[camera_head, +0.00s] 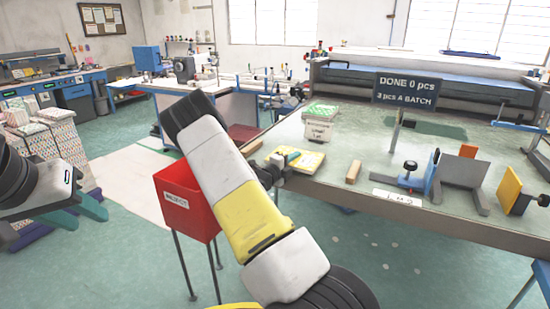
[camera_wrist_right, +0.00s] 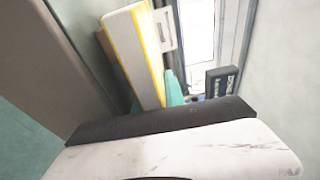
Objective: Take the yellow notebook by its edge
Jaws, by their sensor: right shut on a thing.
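The yellow notebook (camera_head: 312,161) lies at the near left edge of the work table, partly hidden by my right arm. The right gripper is shut on the notebook; the other finger is mostly hidden. My left gripper (camera_head: 82,213) is open and empty at the far left, away from the table.
A red bin (camera_head: 178,205) on legs stands left of my right arm. Behind the notebook is a container with green contents (camera_head: 320,112). A wooden block (camera_head: 353,172), a blue-grey fixture (camera_head: 432,178) and a sign (camera_head: 418,90) are to the right. The mid-table is fairly clear.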

